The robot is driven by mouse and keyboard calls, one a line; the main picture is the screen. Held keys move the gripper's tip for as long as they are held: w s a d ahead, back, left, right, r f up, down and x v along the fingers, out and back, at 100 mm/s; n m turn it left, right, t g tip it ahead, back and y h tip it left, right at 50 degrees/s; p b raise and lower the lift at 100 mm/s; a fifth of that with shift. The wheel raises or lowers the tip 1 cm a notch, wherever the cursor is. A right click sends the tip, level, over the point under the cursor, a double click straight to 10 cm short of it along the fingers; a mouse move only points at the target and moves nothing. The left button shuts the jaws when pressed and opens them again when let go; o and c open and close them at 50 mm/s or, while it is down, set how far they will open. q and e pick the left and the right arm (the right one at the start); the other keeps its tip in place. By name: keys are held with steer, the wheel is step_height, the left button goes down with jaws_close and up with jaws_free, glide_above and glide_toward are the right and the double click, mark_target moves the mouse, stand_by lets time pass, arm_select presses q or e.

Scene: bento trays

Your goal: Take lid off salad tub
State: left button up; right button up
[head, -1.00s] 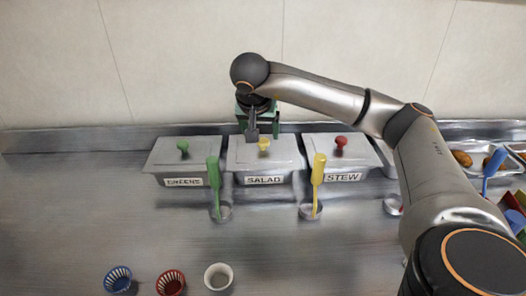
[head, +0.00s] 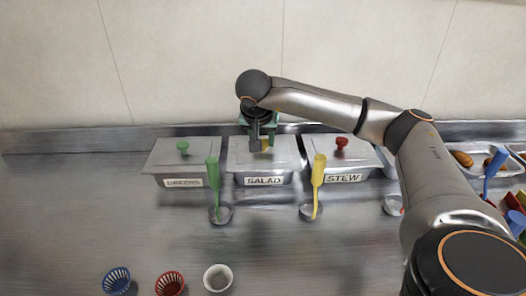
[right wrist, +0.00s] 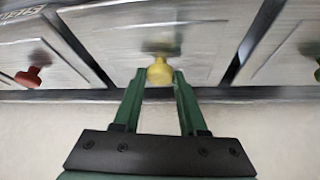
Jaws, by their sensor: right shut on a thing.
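The salad tub (head: 264,179) stands in the middle of a row of three tubs, with a SALAD label on its front. Its grey lid (head: 240,158) lies on it and has a yellow knob (head: 265,144). My right gripper (head: 262,146) is over the lid, shut on the yellow knob. In the right wrist view the green fingers (right wrist: 160,78) stand on either side of the knob (right wrist: 159,72). The lid also shows there (right wrist: 115,45), blurred. My left gripper is not in view.
The greens tub (head: 182,181) with a green knob stands to the left and the stew tub (head: 342,177) with a red knob to the right. Green (head: 213,175) and yellow (head: 318,172) upright handles stand in front.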

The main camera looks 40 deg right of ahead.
jaws_close()
steer(key=shift+r, duration=0.15)
